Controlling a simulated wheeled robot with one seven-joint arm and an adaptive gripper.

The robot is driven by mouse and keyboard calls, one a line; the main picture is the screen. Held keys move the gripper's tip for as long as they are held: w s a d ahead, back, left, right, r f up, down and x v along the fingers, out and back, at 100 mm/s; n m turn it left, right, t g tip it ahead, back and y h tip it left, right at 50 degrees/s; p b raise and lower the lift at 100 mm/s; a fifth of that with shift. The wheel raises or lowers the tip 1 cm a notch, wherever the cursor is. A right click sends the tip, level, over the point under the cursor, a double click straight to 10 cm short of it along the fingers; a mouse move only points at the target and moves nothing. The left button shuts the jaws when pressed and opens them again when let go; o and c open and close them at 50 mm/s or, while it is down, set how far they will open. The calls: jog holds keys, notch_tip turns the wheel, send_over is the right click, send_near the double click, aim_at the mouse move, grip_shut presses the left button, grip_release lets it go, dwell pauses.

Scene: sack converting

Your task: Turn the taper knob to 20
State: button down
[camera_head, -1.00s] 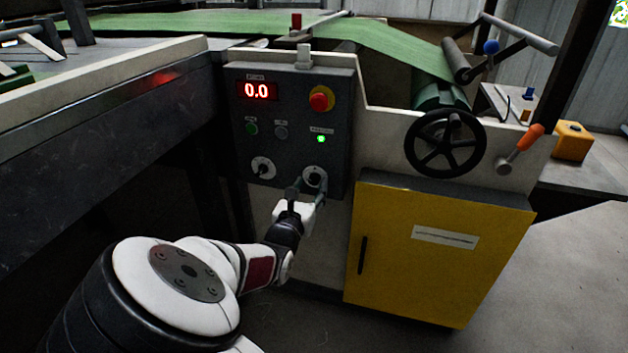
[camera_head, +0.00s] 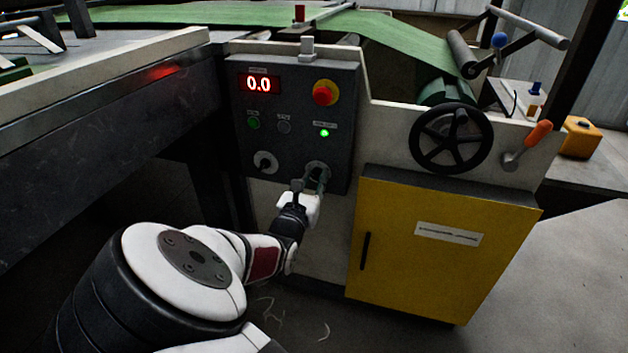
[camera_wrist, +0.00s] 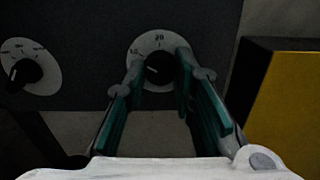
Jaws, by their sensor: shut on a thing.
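The control panel (camera_head: 290,120) carries two dial knobs low down, and their labels are too small to read. My gripper (camera_head: 312,182) is at the right knob (camera_head: 318,169) and partly hides it. In the wrist view the black right knob (camera_wrist: 159,68) sits on a white dial (camera_wrist: 150,42) with small numbers, one at the top looking like 20. My gripper's fingers (camera_wrist: 160,72) are on either side of this knob, shut on it. A pale mark shows on the knob's left side. The left knob (camera_wrist: 24,72) stands apart, untouched.
The red display (camera_head: 260,84) reads 0.0. A red stop button (camera_head: 325,92), a green button (camera_head: 253,123) and a lit green lamp (camera_head: 324,132) are above the knobs. A yellow cabinet (camera_head: 400,270) and a black handwheel (camera_head: 450,138) stand to the right.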

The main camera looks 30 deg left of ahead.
jog(key=shift+d+m+p, duration=0.1)
jog(key=shift+m+p, duration=0.3)
jog(key=shift+m, duration=0.8)
jog(key=m, duration=0.3)
jog(key=shift+m, duration=0.3)
jog(key=m+b, duration=0.3)
jog(key=m, duration=0.2)
jog(key=shift+f+b, duration=0.1)
jog(key=shift+b, duration=0.2)
jog(key=shift+m, duration=0.3)
jog(key=c, duration=1.3)
grip_release()
jog(key=shift+c, duration=0.2)
jog(key=shift+s, duration=0.1)
